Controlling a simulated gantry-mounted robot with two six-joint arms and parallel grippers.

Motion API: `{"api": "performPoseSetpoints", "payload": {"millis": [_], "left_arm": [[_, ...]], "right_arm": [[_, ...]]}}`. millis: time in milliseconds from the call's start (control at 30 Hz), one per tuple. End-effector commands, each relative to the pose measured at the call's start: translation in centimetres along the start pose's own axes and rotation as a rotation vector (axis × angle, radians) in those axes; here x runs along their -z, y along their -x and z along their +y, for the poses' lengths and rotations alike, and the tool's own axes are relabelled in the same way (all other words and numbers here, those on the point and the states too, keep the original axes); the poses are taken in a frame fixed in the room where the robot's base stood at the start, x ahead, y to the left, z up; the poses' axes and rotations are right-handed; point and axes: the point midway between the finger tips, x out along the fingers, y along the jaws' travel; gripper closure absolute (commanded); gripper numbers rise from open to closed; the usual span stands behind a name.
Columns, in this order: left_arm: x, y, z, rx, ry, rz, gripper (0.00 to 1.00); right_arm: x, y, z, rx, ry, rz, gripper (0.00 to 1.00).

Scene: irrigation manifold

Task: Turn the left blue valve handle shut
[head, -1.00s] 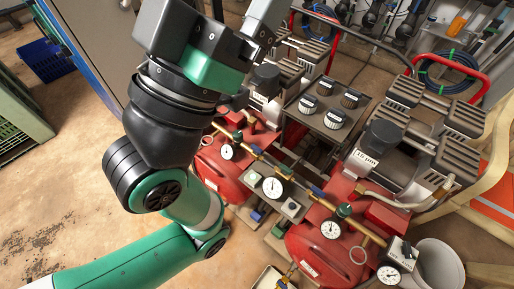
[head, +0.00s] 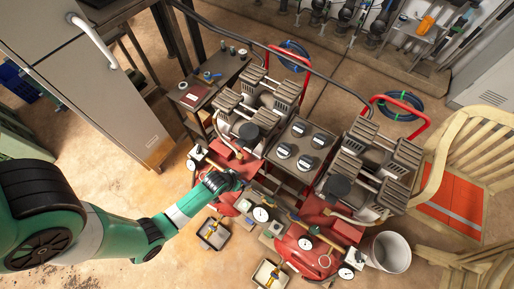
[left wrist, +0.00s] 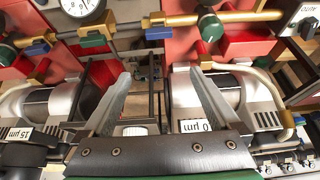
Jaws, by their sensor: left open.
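In the left wrist view, which shows the scene turned around, the left blue valve handle (left wrist: 158,33) sits on the brass pipe, beside a green knob. Another blue handle (left wrist: 38,47) is on the pipe at the left of that view. My left gripper (left wrist: 160,74) is open and empty, its two fingers spread below the left blue handle in the picture and apart from it. In the head view, my left gripper (head: 222,183) is over the left red tank and its wrist hides part of the pipe there. My right gripper is not in view.
Red tanks (head: 302,252) with compressors and gauges (head: 260,214) crowd the pipe. Black knobs (head: 283,151) stand on a panel between the compressors. A white bucket (head: 390,251) and a wooden chair (head: 470,205) are at right. Open floor lies at lower left.

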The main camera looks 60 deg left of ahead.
Motion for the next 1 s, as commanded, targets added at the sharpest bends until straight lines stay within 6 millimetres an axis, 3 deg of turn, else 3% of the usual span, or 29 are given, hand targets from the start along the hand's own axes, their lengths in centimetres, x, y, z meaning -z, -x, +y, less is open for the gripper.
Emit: {"api": "performPoseSetpoints", "payload": {"millis": [33, 100, 267, 700, 833, 1000], "left_arm": [[-1.5, 0.5, -0.5, 0.008, 0.007, -0.035, 0.05], [-2.5, 0.2, -0.7, 0.012, 0.011, -0.053, 0.05], [-2.6, -0.6, -0.6, 0.012, 0.011, -0.052, 0.05], [-3.0, -9.4, -0.7, 0.011, 0.011, -0.05, 0.05], [-3.0, -11.0, -0.7, 0.011, 0.011, -0.049, 0.05], [-2.9, -11.6, -0.7, 0.011, 0.01, -0.049, 0.05]], "right_arm": [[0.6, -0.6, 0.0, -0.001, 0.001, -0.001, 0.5], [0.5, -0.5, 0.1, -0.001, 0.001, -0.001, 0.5], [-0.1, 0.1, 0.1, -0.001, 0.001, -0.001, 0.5], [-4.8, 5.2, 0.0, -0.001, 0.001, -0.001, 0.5], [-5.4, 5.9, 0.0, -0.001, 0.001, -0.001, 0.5], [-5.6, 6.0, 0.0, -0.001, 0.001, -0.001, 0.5]]}}
